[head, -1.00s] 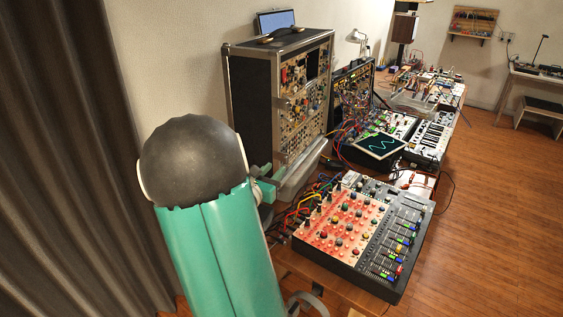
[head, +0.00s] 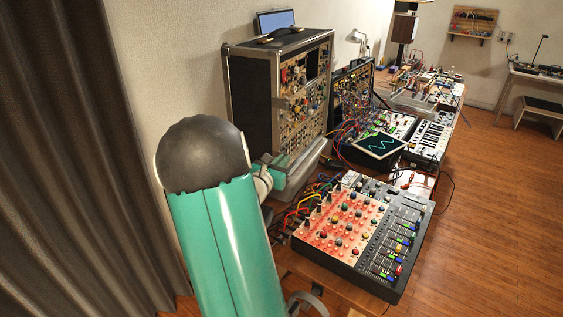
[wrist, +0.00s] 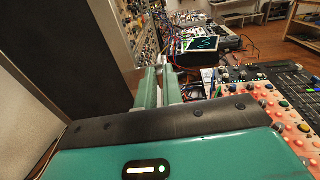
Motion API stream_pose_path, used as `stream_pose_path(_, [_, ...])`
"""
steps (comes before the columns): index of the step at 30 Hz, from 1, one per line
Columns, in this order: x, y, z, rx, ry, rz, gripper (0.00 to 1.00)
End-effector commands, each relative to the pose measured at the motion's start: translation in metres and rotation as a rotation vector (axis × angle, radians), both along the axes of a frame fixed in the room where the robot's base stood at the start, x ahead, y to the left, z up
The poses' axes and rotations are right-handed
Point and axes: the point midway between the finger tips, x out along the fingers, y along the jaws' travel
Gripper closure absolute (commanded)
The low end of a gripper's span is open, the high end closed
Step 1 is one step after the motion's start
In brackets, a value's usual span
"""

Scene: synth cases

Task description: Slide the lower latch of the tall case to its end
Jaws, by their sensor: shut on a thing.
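The tall case (head: 251,97) stands against the wall at the back left of the bench. It has a dark side, metal edges and a front panel full of knobs. Its dark side (wrist: 48,55) also fills the left of the wrist view. My gripper (head: 291,171) is low at the foot of the case's front. In the wrist view my green fingers (wrist: 160,82) are close together beside the case's front edge, shut on a small part there. I take this part to be the lower latch; the fingers hide nearly all of it.
An orange-panelled mixer (head: 340,225) with cables lies on the bench right of my gripper. A tilted screen (head: 379,143) and keyboards stand farther back. A grey curtain (head: 70,160) hangs at the left.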

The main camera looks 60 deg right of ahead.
Motion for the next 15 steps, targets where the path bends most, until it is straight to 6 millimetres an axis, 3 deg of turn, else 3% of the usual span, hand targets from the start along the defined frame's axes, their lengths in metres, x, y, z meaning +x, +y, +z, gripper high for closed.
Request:
stream_pose_path(4, [0.004, 0.000, 0.000, 0.000, 0.000, 0.001, 1.00])
stream_pose_path(9, [0.026, 0.000, 0.000, -0.002, 0.000, 0.003, 1.00])
stream_pose_path(15, [0.030, 0.000, 0.000, -0.001, 0.000, 0.002, 1.00])
